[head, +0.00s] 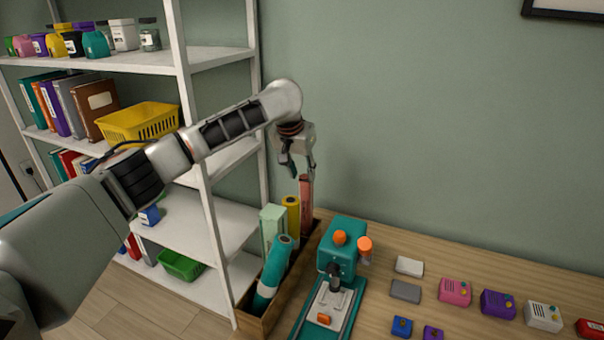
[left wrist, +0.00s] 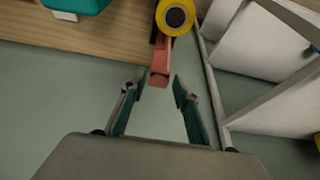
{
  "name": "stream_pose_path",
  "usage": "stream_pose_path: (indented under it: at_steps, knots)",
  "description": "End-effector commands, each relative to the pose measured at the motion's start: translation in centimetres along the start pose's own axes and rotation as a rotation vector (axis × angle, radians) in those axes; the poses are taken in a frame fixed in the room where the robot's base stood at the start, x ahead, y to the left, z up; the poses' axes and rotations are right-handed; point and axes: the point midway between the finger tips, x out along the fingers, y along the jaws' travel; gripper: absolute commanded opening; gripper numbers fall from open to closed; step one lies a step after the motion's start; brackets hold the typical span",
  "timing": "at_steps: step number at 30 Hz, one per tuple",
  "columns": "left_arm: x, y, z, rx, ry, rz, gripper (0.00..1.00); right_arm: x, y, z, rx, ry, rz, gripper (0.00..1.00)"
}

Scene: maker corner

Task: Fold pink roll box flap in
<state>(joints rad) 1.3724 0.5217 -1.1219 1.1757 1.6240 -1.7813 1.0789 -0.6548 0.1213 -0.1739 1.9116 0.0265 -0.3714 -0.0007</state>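The pink roll box (head: 306,192) is a tall, narrow, reddish box standing upright at the far end of a wooden bin (head: 252,322). It also shows in the left wrist view (left wrist: 160,62), its near end close to my fingertips. I cannot make out its flap clearly. My left gripper (head: 300,168) is right above the box in the head view. Its two fingers are spread with nothing between them; in the left wrist view (left wrist: 156,86) the box end lies just beyond the tips. Whether they touch it I cannot tell. My right gripper is not in view.
A yellow roll (head: 291,214), a pale green box (head: 272,224) and a tilted teal roll (head: 272,274) share the bin. A teal machine (head: 342,252) stands close on the right. A white shelf (head: 212,58) stands left; the wall is behind.

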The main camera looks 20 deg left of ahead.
Motion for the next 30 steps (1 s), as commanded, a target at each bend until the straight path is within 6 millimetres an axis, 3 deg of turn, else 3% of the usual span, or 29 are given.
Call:
stream_pose_path:
  at_steps: [11, 14, 15, 30]
  knots:
    - [0.67, -0.04, -0.02, 0.001, 0.001, -0.001, 0.31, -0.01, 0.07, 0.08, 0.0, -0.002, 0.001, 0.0]
    - [0.66, -0.04, -0.02, 0.001, 0.001, -0.001, 0.05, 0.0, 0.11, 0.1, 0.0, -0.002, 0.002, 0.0]
    - [0.66, -0.04, -0.02, 0.0, 0.001, -0.001, 0.03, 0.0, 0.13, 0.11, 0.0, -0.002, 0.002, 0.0]
    - [1.16, -0.09, 0.62, 0.001, 0.114, -0.002, 0.03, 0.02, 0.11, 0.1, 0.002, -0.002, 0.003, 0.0]
